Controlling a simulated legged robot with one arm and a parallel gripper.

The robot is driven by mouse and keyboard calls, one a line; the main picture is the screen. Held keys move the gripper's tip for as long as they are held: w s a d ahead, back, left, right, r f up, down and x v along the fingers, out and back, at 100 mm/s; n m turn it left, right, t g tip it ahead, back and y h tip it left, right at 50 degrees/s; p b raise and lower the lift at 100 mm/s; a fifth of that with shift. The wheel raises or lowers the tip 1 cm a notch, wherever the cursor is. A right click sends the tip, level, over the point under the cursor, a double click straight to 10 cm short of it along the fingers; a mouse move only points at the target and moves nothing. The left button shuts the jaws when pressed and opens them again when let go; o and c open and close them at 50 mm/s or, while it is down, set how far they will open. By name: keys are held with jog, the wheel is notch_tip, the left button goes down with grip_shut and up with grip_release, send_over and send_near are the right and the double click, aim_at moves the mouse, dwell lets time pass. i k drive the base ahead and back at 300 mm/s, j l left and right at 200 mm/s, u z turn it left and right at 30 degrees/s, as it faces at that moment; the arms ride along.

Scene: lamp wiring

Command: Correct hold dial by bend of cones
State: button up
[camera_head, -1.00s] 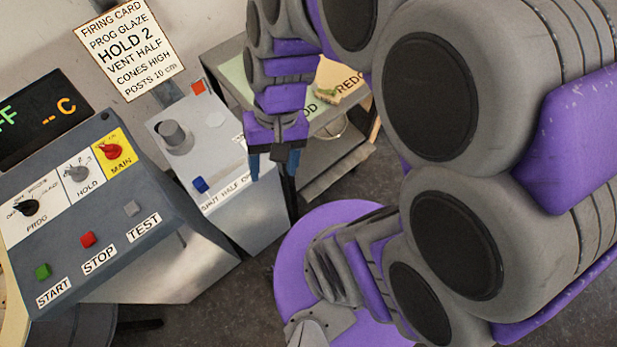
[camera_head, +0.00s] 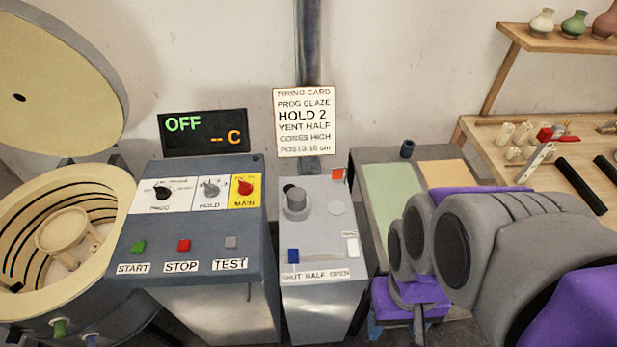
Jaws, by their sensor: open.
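The hold dial (camera_head: 210,190) is a small grey knob on a white panel marked HOLD, between the black PROG dial (camera_head: 162,193) and the red MAIN switch (camera_head: 245,187). Its exact setting is too small to read. The firing card (camera_head: 304,122) reads HOLD 2, VENT HALF and CONES HIGH. Small cream pieces (camera_head: 513,143) stand on the wooden bench at right; I cannot tell whether they are cones. My gripper (camera_head: 410,318) hangs at the lower edge, right of the vent box, partly cut off and apart from the dial. It is open, with nothing visible in it.
The display (camera_head: 204,132) shows OFF. An open kiln (camera_head: 40,300) stands at left. The vent box (camera_head: 325,245) stands between the control panel (camera_head: 190,250) and a grey cart with a green mat (camera_head: 392,195). My arm covers the lower right.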

aim_at(211, 190)
jog(key=u, duration=1.25)
